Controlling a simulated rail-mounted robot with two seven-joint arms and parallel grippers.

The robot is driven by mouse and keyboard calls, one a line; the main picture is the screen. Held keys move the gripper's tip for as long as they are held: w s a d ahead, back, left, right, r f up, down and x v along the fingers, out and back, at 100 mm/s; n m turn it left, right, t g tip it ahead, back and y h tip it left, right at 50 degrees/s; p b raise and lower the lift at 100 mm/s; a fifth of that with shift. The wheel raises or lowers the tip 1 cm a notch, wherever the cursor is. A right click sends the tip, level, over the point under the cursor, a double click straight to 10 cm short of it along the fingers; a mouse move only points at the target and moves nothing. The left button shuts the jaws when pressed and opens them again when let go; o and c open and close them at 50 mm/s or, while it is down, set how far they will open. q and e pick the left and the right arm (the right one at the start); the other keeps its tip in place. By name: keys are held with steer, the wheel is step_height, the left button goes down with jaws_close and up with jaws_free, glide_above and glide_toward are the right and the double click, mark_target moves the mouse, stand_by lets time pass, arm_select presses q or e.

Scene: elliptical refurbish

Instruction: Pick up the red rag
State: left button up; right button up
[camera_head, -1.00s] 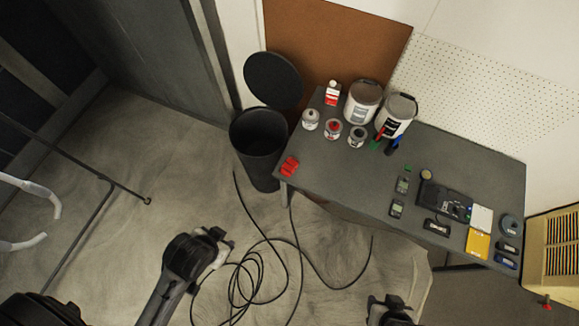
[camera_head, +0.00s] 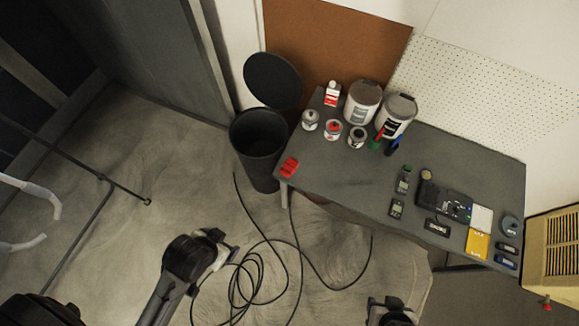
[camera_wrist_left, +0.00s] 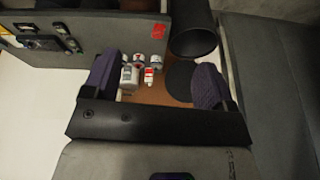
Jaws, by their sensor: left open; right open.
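The red rag (camera_head: 289,167) lies crumpled on the left front corner of the grey workbench (camera_head: 335,172), near the black bin. It also shows in the left wrist view (camera_wrist_left: 157,31), near the bench's edge. My left gripper (camera_head: 228,250) is over the floor, lower left of the rag and apart from it. In the left wrist view its two purple-padded fingers (camera_wrist_left: 153,82) are spread wide with nothing held between them. My right gripper (camera_head: 391,305) is at the bottom edge, partly cut off, below the bench front and away from the rag.
A black bin (camera_head: 257,145) with a raised round lid (camera_head: 273,80) stands left of the bench. Cans and bottles (camera_head: 358,136) stand at the back; meters and small devices (camera_head: 445,203) lie at right. A black cable (camera_head: 262,268) coils on the floor.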

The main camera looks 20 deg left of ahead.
arm_select(q)
steer(key=o, duration=0.4)
